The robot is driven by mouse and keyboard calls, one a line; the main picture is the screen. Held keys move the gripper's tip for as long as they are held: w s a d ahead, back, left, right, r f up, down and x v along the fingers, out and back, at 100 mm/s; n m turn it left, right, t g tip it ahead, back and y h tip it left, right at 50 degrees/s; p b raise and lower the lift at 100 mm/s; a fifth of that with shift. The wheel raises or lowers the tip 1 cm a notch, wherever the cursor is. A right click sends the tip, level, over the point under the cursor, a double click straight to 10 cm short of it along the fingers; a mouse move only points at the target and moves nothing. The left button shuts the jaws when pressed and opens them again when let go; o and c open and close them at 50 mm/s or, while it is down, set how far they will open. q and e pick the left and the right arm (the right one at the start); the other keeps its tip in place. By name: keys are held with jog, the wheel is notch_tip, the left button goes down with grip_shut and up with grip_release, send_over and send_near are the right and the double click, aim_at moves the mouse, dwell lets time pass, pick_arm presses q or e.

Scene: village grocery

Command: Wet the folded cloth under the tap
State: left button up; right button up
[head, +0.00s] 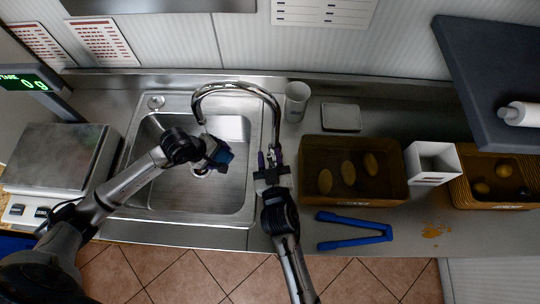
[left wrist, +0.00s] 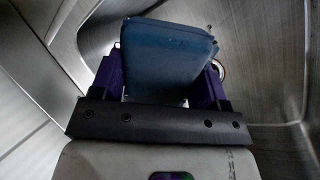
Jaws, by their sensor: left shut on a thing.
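The folded cloth (head: 224,156) is blue and sits in my left gripper (head: 216,152), inside the sink (head: 152,190) and just below the spout of the tap (head: 238,87). In the left wrist view the cloth (left wrist: 168,60) stands between the two purple fingers of the left gripper (left wrist: 165,85), which is shut on it. No clear water stream shows, and I cannot tell whether the cloth is wet. My right gripper (head: 269,160) is at the foot of the tap, right of the basin. Whether it touches the tap or is shut is not clear.
A scale (head: 55,157) stands left of the sink. A pale cup (head: 297,101) stands right of the tap. A brown crate (head: 353,193) with several potato-like items and blue tongs (head: 354,231) lie to the right. A dark overhanging panel (head: 493,80) is at upper right.

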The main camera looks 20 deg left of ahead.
grip_shut()
dwell(0.4)
pick_arm(q)
jog(key=shift+r+p, duration=0.45)
jog(key=shift+r, duration=0.05)
pick_arm(e)
jog(key=shift+w+d+r+m, duration=0.15)
jog(key=shift+d+m, duration=0.25)
jog(key=shift+m, duration=0.2)
pick_arm(q)
jog(key=shift+r, duration=0.1)
pick_arm(e)
jog(key=shift+d+m+t, duration=0.2)
jog(key=shift+m+t, duration=0.1)
